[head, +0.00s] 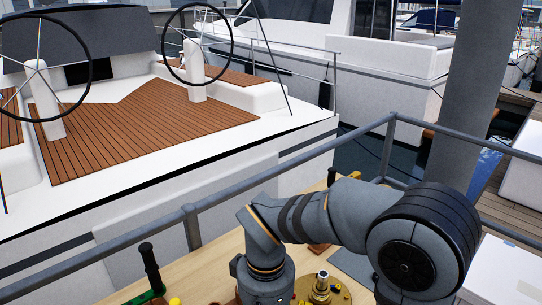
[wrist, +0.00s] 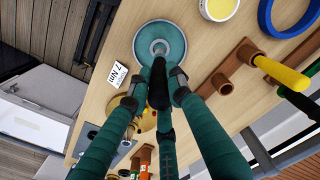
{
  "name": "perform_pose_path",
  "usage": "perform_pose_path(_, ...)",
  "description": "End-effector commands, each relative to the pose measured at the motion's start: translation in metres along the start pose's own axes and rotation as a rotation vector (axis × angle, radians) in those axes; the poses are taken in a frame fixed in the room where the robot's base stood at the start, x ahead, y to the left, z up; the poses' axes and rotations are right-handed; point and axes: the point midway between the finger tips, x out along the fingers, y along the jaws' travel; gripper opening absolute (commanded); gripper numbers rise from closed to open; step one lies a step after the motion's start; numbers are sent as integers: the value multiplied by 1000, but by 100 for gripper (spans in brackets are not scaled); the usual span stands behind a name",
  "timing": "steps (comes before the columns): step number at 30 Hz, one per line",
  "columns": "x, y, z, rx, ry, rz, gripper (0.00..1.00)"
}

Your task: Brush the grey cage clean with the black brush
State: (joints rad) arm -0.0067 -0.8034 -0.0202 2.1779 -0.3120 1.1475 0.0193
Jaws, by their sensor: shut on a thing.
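My gripper (wrist: 157,82) has its teal fingers closed around a dark, rounded piece, which looks like the black brush (wrist: 157,92). Only part of it shows between the fingers. Its upper end points at a round teal dish (wrist: 177,30) on the wooden bench. A small grey ring (wrist: 158,45) in the middle of the dish may be the grey cage; I cannot tell for sure. I cannot tell whether the brush touches it. In the head view my gripper is hidden.
A brown rack (wrist: 222,78) with a yellow-handled tool (wrist: 280,72), a bowl of yellow stuff (wrist: 219,7), a blue ring (wrist: 287,18) and a 7 Nm card (wrist: 118,75) are around the dish. A brass fitting (head: 320,288) stands on the bench (head: 205,275). A grey railing (head: 300,165) runs beyond it.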

Motion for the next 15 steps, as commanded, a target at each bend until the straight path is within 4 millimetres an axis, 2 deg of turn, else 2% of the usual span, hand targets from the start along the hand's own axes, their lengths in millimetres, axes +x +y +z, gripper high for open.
perform_pose_path(8,-4,0,0,0,0,0,0)
perform_pose_path(15,-33,0,0,1,1,0,0)
